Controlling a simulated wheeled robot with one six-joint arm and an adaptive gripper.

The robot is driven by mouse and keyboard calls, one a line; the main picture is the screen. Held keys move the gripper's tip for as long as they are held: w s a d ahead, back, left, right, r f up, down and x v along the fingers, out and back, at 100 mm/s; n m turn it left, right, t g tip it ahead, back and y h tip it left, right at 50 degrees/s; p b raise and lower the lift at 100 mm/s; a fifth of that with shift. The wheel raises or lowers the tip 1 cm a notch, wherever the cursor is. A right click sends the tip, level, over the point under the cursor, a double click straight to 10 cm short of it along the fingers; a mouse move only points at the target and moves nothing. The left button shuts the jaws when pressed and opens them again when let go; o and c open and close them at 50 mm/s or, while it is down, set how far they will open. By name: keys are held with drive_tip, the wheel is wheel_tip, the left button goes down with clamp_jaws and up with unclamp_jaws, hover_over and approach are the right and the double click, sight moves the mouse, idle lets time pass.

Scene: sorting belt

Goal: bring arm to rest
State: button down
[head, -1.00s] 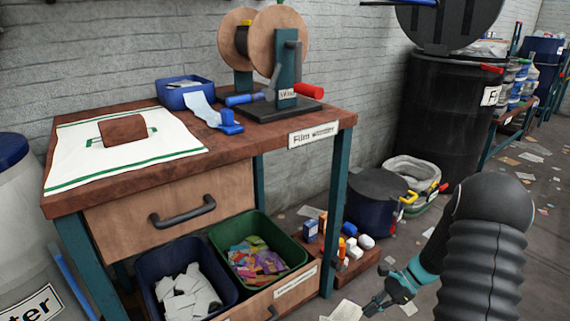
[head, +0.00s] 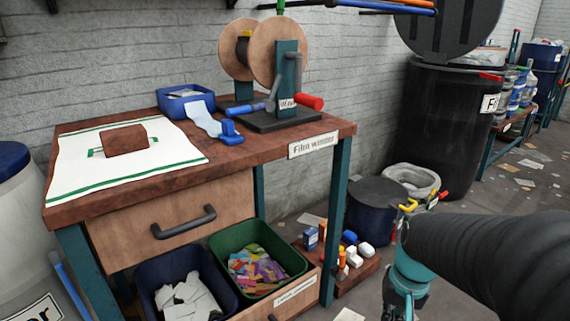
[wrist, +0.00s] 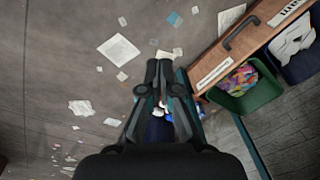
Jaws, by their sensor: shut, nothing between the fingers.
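My gripper (head: 402,305) hangs at the lower right of the head view, pointing down, with its fingertips cut off by the bottom edge. In the wrist view my gripper (wrist: 160,66) is shut, its fingers together and empty above the floor. My dark arm reaches in from the right edge of the head view. The gripper is to the right of the film winder table (head: 345,140), apart from it.
A green bin (head: 300,262) and a blue bin (head: 145,290) sit under the table. A low wooden board (head: 358,275) with small bottles stands beside the table leg. Behind are a dark drum (head: 445,140) and a lidded bucket (head: 375,215). Paper scraps litter the floor.

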drive_tip(key=s+a+r+n+t, duration=0.1)
drive_tip(key=s+a+r+t, duration=0.1)
drive_tip(key=r, duration=0.3)
drive_tip(key=s+a+r+n+t, duration=0.2)
drive_tip(key=s+a+r, duration=0.1)
drive_tip(key=s+r, duration=0.2)
drive_tip(key=shift+r+t+h+p, duration=0.3)
drive_tip(key=shift+t, duration=0.1)
idle(0.4)
